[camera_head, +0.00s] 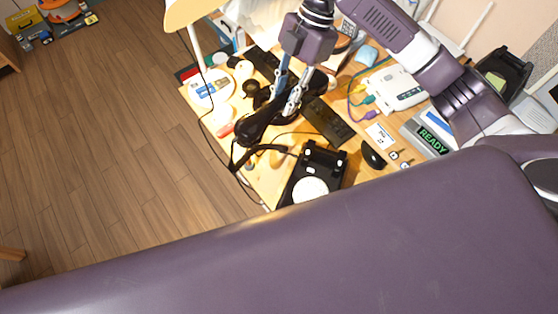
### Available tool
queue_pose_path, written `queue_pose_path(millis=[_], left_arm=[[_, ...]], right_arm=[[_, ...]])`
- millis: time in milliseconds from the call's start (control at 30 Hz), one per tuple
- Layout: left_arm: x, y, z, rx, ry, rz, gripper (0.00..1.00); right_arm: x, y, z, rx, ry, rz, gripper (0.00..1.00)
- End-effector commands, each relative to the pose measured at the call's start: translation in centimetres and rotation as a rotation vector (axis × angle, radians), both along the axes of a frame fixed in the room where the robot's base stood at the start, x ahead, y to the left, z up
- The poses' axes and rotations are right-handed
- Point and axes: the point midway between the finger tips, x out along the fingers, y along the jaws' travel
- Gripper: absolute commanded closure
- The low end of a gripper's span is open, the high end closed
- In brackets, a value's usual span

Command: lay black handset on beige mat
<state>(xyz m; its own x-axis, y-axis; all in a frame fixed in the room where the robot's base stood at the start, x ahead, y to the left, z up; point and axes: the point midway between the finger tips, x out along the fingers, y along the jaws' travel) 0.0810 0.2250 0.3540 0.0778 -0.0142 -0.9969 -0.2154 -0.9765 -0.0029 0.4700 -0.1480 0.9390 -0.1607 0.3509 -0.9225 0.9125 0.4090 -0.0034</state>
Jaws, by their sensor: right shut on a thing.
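My right gripper (284,98) comes down from above over the desk, its arm reaching in from the right. It is shut on the black handset (260,122), which lies slanted across the left part of the desk. I cannot tell whether the handset is raised or touching the surface. A black cord runs from the handset's lower end. The black phone base (325,160) with its white dial (310,189) stands near the front edge, partly cut off by my body. I cannot make out a beige mat apart from the light wooden desktop (262,180). My left gripper is not in view.
A black keyboard (328,122) lies right of the handset. A black mouse (373,154), a white router (400,90) with cables and a device reading READY (432,139) are further right. A white round plate (210,88) lies left. A lamp shade (190,12) overhangs the back left.

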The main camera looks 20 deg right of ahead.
Motion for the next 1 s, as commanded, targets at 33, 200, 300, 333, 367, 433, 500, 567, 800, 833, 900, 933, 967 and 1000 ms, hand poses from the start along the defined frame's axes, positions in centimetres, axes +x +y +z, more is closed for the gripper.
queue_pose_path(millis=[33, 200, 300, 333, 367, 433, 500, 567, 800, 833, 900, 933, 967, 1000], left_arm=[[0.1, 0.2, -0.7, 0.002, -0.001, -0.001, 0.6], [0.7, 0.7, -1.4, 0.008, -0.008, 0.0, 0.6], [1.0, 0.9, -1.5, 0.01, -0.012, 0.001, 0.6], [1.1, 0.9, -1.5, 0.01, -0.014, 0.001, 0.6], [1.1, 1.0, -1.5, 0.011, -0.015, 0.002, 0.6], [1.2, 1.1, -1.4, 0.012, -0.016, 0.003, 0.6], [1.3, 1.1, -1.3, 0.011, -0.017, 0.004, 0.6], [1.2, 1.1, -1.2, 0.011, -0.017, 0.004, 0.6], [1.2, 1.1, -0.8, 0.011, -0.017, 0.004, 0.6], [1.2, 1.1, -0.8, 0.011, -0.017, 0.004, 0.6], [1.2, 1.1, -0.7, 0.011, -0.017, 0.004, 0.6], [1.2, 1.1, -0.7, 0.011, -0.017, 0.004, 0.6], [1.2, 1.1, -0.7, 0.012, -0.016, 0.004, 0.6], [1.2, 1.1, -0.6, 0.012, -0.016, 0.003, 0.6]], right_arm=[[-0.1, 0.5, -0.9, 0.003, 0.0, 0.094, 1.0], [-0.5, 1.3, -2.5, 0.002, -0.003, 0.345, 1.0], [-0.7, 1.4, -3.0, 0.001, -0.006, 0.428, 1.0], [-0.7, 1.5, -3.1, 0.001, -0.006, 0.443, 1.0], [-0.8, 1.5, -3.4, 0.001, -0.005, 0.454, 1.0], [-0.9, 1.5, -4.2, 0.002, -0.003, 0.469, 1.0], [-1.0, 1.5, -5.6, 0.0, 0.0, 0.472, 1.0], [-1.0, 1.5, -7.1, 0.001, 0.002, 0.47, 1.0], [-1.0, 1.5, -13.5, 0.0, 0.0, 0.468, 1.0], [-1.0, 1.5, -14.3, 0.0, -0.001, 0.468, 1.0], [-0.9, 1.6, -15.9, 0.002, -0.002, 0.468, 1.0], [-0.9, 1.5, -16.5, 0.001, -0.002, 0.469, 1.0], [-0.9, 1.5, -17.0, 0.001, -0.003, 0.469, 1.0], [-0.9, 1.5, -17.6, 0.0, -0.003, 0.469, 1.0]])
